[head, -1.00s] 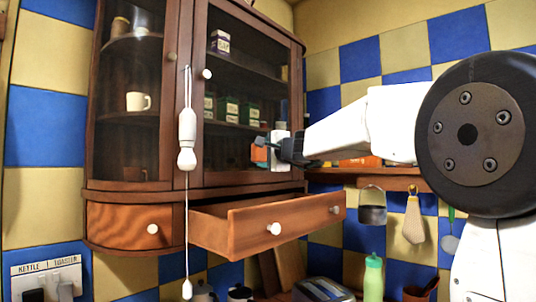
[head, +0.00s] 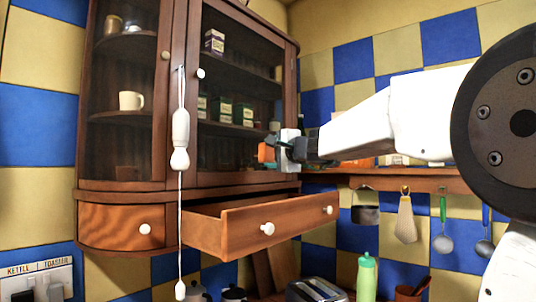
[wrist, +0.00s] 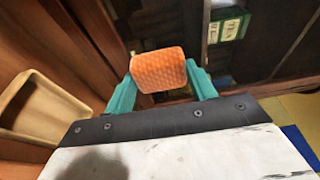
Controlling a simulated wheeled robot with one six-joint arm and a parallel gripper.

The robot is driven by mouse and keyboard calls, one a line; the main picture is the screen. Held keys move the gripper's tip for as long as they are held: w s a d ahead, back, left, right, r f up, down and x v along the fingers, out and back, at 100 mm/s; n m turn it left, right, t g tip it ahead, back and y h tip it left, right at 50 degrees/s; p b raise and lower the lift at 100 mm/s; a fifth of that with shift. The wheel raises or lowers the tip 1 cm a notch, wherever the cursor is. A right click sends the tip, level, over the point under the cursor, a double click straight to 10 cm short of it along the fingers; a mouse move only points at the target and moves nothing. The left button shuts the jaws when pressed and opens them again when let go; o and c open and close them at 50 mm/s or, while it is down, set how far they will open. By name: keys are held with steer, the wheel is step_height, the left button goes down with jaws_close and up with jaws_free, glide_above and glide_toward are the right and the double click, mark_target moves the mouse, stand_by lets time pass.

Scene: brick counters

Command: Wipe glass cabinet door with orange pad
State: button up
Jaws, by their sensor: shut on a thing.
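The glass cabinet door (head: 240,93) is the wide dark-framed pane with a white knob, and it looks closed. Boxes on shelves show through it. My gripper (head: 279,150) is in front of the lower right part of this door. It is shut on the orange pad (head: 266,152), held between its teal fingers. In the wrist view, the textured orange pad (wrist: 158,69) sits between the two fingertips, with the dark glass just beyond it. I cannot tell whether the pad touches the glass.
An open drawer (head: 245,232) juts out below the door and my gripper. A white pull cord (head: 180,150) hangs before the cabinet's left part. A rail (head: 400,180) with hanging utensils runs at the right. A green bottle (head: 366,277) stands below.

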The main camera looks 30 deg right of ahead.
steer(key=shift+s, duration=0.1)
steer(key=shift+s+d, duration=0.3)
steer(key=shift+s, duration=0.35)
steer(key=shift+s+d, duration=0.25)
steer(key=shift+s, duration=0.4)
steer(key=shift+d, duration=0.1)
